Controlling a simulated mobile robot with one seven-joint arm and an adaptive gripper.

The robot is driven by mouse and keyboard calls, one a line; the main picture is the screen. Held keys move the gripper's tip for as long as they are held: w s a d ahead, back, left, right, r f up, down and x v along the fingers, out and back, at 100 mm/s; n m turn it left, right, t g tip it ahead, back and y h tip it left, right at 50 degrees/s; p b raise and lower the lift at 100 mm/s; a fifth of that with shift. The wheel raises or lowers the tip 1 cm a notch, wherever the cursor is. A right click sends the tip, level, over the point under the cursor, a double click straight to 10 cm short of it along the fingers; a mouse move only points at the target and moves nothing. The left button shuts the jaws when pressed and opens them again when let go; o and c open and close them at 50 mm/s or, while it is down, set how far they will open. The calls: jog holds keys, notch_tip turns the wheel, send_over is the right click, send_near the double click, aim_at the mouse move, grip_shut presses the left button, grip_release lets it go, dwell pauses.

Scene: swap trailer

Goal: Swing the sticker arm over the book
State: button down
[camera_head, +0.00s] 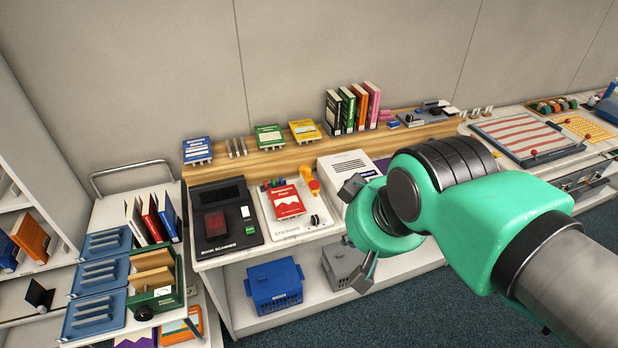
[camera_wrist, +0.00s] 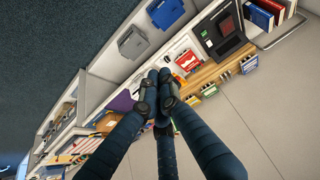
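The sticker station (camera_head: 301,224) is a white base on the counter, with a red book (camera_head: 287,202) lying on it. An orange-and-yellow upright part (camera_head: 309,179), apparently the sticker arm, stands at the back right corner, beside the book rather than over it. The red book also shows in the wrist view (camera_wrist: 187,60). My gripper (camera_head: 356,232) is in the air in front of the counter, right of the station and apart from it. Its fingers are spread and hold nothing.
A black book scanner (camera_head: 222,222) stands left of the station. A white box-shaped device (camera_head: 347,170) stands close on its right. A wooden ledge (camera_head: 245,160) behind carries several books. Blue (camera_head: 275,286) and grey (camera_head: 341,265) bins sit below. The air above the station is clear.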

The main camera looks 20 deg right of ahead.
jog(key=c, duration=1.6)
grip_release()
jog(key=shift+w+r, duration=0.1)
jog(key=shift+w, duration=0.1)
jog(key=shift+o, duration=0.2)
jog(key=w+d+m+g+h+p, duration=0.1)
jog(key=w+d+m+p, duration=0.15)
jog(key=w, duration=1.25)
jog(key=w+d+m+h+p, duration=0.1)
jog(key=w+d+m, duration=0.15)
jog(key=w, duration=1.25)
jog(key=w+d+f+m+p, duration=0.1)
jog(key=w+f+m, duration=0.1)
jog(key=w+f, duration=0.8)
jog(key=w+d+f+m+g+h+p, duration=0.1)
jog(key=w+f+m+p, duration=0.1)
jog(key=w+f, duration=0.8)
jog(key=w, duration=0.4)
jog(key=shift+w+d, duration=0.15)
jog(key=shift+d, duration=0.15)
jog(key=shift+f, duration=0.2)
